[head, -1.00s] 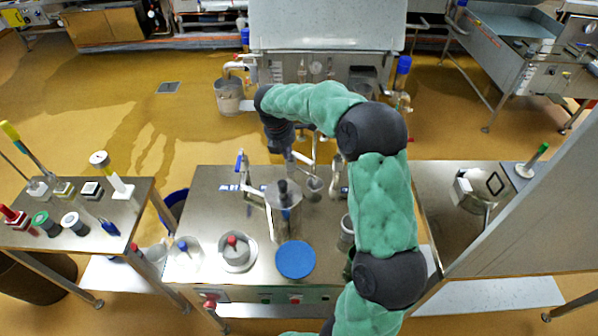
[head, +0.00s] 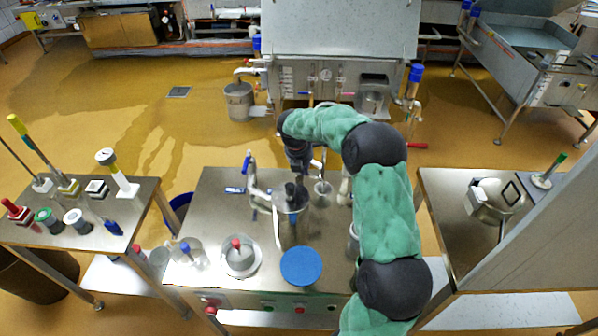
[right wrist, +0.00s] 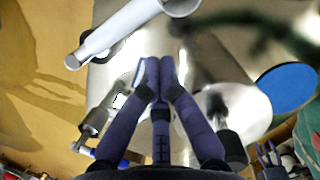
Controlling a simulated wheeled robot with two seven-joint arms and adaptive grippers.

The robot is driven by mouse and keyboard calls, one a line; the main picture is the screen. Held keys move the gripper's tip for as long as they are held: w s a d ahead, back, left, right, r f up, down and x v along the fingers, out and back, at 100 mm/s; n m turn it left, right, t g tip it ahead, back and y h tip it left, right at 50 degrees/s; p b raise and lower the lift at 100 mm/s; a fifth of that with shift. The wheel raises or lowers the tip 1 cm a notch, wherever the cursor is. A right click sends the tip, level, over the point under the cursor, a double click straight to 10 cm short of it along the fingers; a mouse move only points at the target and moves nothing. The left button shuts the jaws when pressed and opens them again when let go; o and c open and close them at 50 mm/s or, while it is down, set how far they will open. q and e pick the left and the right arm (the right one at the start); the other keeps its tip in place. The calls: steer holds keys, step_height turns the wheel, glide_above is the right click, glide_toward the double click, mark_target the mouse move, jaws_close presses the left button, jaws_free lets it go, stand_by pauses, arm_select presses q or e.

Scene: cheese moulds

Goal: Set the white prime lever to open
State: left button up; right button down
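A white rod-like lever (head: 277,228), which I take as the prime lever, stands beside the steel cylinder (head: 292,222) on the middle table. In the right wrist view a white tube (right wrist: 125,32), probably the same lever, crosses the upper left, ahead of the fingertips and apart from them in the picture. My right gripper (right wrist: 159,64) has its dark fingers together at the tips, with nothing visible between them. In the head view the right gripper (head: 303,168) hangs above the table's far part, behind the cylinder. Its fingertips are hard to make out there.
A blue-handled pipe valve (head: 249,165) stands left of the cylinder. A blue disc (head: 301,266) and a cup with a red knob (head: 238,258) sit near the front. My right arm covers the table's right part. Side tables stand left (head: 145,205) and right (head: 440,190).

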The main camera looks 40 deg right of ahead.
mark_target(316, 163)
steer(key=shift+w+d+r, duration=0.15)
steer(key=shift+d+r, duration=0.05)
steer(key=shift+d, duration=0.75)
steer(key=shift+d+n+p, duration=0.25)
steer(key=shift+n+p, duration=0.15)
steer(key=shift+p, duration=0.05)
steer(key=shift+d+n+p, duration=0.25)
steer(key=shift+n+p, duration=0.15)
steer(key=shift+p, duration=0.15)
steer(key=shift+s+d+r+p, duration=0.1)
steer(key=shift+d+p, duration=0.4)
steer(key=shift+p, duration=0.35)
steer(key=shift+s+d+r+p, duration=0.1)
steer(key=shift+d+p, duration=0.4)
steer(key=shift+p, duration=0.35)
steer(key=shift+d+f+p, duration=0.15)
steer(key=shift+d+p, duration=0.3)
steer(key=shift+p, duration=0.1)
steer(key=shift+w, duration=0.1)
